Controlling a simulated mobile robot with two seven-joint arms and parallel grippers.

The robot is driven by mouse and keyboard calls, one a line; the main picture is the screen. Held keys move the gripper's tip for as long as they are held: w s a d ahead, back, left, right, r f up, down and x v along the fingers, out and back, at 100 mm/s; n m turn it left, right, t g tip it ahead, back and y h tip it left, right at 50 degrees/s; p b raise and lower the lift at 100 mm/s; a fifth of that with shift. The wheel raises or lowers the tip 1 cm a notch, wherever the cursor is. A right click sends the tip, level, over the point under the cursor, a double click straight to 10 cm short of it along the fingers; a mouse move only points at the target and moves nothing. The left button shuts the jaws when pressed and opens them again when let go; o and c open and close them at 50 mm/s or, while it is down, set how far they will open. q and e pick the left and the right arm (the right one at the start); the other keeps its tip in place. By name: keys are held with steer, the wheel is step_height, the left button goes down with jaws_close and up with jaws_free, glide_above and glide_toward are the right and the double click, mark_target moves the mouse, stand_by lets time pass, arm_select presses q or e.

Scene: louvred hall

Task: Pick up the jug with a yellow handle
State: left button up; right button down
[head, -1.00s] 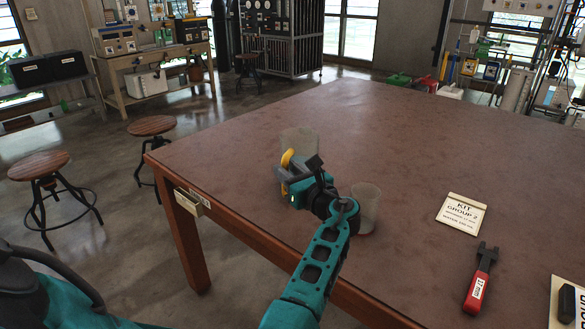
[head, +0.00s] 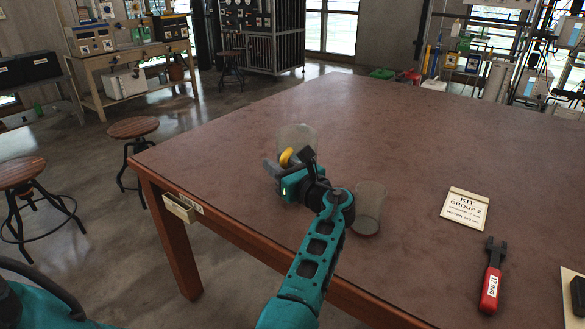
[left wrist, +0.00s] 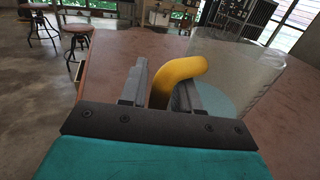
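The clear jug (head: 297,136) with a yellow handle (head: 286,156) stands upright on the table, near its left edge. My left gripper (head: 289,160) is at the handle, on the near side of the jug. In the left wrist view the yellow handle (left wrist: 180,71) rises between the two grey fingers of my gripper (left wrist: 163,82). The fingers are apart, with a gap between the left finger and the handle. The right finger overlaps part of the handle, so I cannot tell if it touches. The jug (left wrist: 235,72) is beyond the right finger. My right gripper is not in view.
A clear cup-like vessel (head: 368,207) stands close to the right of my left forearm. A kit card (head: 465,208) and a red-handled wrench (head: 491,280) lie further right. The brown table (head: 400,130) is bare behind them. Stools (head: 133,128) stand left of it.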

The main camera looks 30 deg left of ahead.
arm_select(q)
steer(key=shift+c, duration=0.5)
jaws_close()
steer(key=shift+r, duration=0.1)
steer(key=shift+r, duration=0.1)
